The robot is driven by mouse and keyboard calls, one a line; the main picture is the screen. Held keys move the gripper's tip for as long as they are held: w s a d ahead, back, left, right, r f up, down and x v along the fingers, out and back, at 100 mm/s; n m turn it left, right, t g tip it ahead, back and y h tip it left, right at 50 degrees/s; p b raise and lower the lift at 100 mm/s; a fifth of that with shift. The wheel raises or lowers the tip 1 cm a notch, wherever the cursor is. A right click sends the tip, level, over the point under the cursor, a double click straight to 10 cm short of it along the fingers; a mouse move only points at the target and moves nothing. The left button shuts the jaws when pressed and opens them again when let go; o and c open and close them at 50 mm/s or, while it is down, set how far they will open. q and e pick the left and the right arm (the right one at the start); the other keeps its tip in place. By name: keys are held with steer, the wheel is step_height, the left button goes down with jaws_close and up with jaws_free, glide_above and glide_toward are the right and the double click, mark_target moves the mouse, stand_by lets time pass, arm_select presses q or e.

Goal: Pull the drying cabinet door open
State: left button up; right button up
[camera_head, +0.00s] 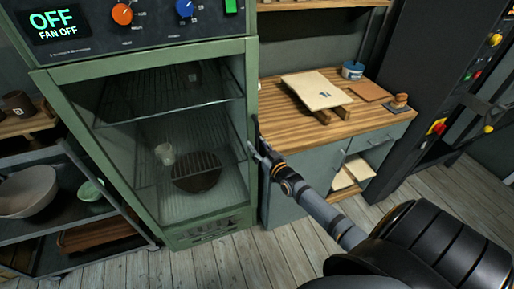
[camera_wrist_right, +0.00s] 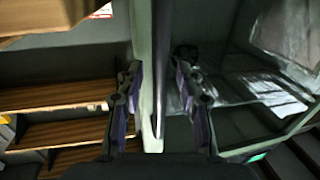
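The drying cabinet is green, at the left of the head view, and its glass door (camera_head: 150,222) looks shut in its frame. A dark vertical handle (camera_head: 258,128) runs along the door's right edge. My right gripper (camera_head: 262,152) reaches in from the lower right to this handle. In the right wrist view, the handle bar (camera_wrist_right: 160,72) stands between the two fingers of my right gripper (camera_wrist_right: 162,100). The fingers are apart, with gaps visible on either side of the bar. My left gripper is not in view.
A wooden-topped workbench (camera_head: 345,98) with boards stands right of the cabinet. A dark cabinet (camera_head: 420,80) with coloured buttons stands farther right. A shelf rack with a bowl (camera_head: 28,192) is at the left. Floor (camera_head: 215,266) before the door is clear.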

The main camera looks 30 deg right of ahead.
steer(key=shift+w, duration=0.25)
steer(key=shift+c, duration=0.2)
jaws_close()
stand_by(0.4)
